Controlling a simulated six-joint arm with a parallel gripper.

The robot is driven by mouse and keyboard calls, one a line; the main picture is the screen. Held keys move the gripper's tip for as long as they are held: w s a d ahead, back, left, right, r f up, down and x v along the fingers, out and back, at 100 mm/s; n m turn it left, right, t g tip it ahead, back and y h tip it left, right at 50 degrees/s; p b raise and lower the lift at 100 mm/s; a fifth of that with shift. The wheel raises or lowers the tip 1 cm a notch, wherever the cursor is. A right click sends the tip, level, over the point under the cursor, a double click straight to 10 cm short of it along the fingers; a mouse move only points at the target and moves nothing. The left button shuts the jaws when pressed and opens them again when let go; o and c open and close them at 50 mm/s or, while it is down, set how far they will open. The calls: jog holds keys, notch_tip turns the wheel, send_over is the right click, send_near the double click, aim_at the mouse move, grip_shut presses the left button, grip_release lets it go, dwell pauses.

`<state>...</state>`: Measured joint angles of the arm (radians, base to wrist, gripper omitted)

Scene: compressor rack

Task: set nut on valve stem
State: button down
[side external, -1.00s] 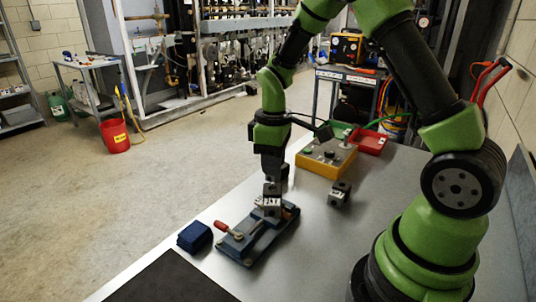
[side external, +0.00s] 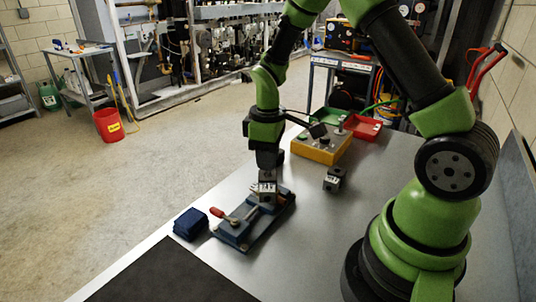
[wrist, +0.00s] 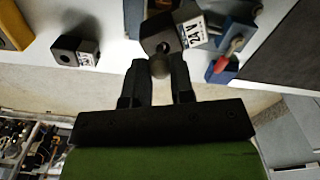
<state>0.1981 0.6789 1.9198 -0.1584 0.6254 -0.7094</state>
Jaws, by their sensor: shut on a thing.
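I cannot make out the valve stem.
A second labelled block (side external: 334,180) stands on the bench to the right. A yellow control box (side external: 322,149), green and red trays (side external: 363,127) lie behind it. A dark blue folded cloth (side external: 190,223) is left of the fixture, a black mat (side external: 170,280) in front.

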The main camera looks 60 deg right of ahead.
jog(key=shift+f, duration=0.55)
jog(key=shift+f, duration=0.2)
dwell(0.3)
jog(key=c, duration=0.5)
grip_release()
jog(key=shift+r, duration=0.15)
jog(key=shift+r, duration=3.4)
